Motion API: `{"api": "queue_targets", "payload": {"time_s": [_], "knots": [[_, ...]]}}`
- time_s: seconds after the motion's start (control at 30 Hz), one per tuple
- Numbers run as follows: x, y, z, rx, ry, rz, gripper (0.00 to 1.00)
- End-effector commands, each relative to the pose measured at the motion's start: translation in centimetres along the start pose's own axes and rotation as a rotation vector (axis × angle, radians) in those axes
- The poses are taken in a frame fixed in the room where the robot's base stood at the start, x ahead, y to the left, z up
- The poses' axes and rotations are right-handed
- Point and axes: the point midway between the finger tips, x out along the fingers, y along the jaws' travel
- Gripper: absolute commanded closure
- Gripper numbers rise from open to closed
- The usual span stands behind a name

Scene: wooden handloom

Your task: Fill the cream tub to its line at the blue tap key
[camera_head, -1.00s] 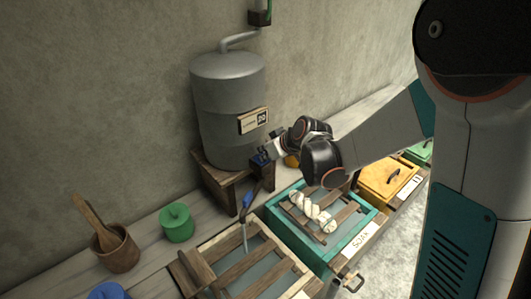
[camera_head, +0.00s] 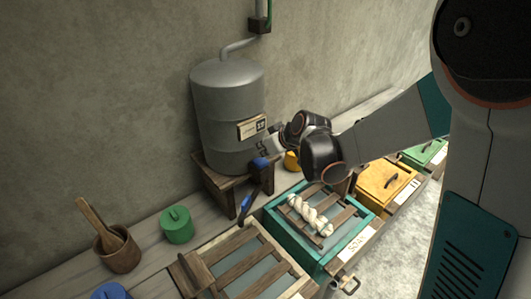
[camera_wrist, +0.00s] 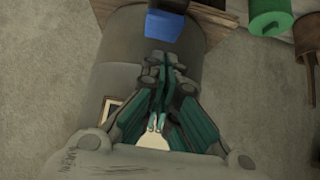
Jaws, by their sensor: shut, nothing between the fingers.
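The cream tub (camera_head: 296,288) is at the bottom of the head view, cut off by the frame, with wooden slats across it and grey-blue liquid between them. Its fill line cannot be made out. The blue tap key (camera_head: 260,163) is at the front of the grey tank (camera_head: 215,130); it also shows in the wrist view (camera_wrist: 164,25). A blue spout (camera_head: 245,206) hangs below it towards the tub, with no stream visible under it. My gripper (camera_head: 263,148) is shut and empty, just above the key. In the wrist view its fingers (camera_wrist: 164,60) point at the key, apparently apart from it.
A teal tub (camera_head: 340,262) marked SOAK bears a cream skein (camera_head: 311,215). Orange (camera_head: 384,185) and green (camera_head: 430,153) lidded tubs stand beyond. A green lidded pot (camera_head: 177,226), a wooden mortar (camera_head: 120,258) and a yellow pot (camera_head: 292,161) are on the bench.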

Motion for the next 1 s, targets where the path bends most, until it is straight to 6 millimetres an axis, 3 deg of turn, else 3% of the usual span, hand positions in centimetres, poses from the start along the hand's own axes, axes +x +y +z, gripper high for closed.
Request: {"api": "queue_targets", "payload": {"time_s": [0.03,0.2,0.43,0.63,1.0], "knots": [[-1.5,0.1,0.1,0.002,0.0,0.002,1.0],[-4.8,0.1,0.1,0.003,0.001,0.003,1.0],[-8.3,0.1,0.0,0.003,0.001,0.002,1.0],[-9.6,0.1,0.1,0.003,0.001,0.002,1.0],[-9.7,0.1,0.1,0.003,0.002,0.002,1.0]]}}
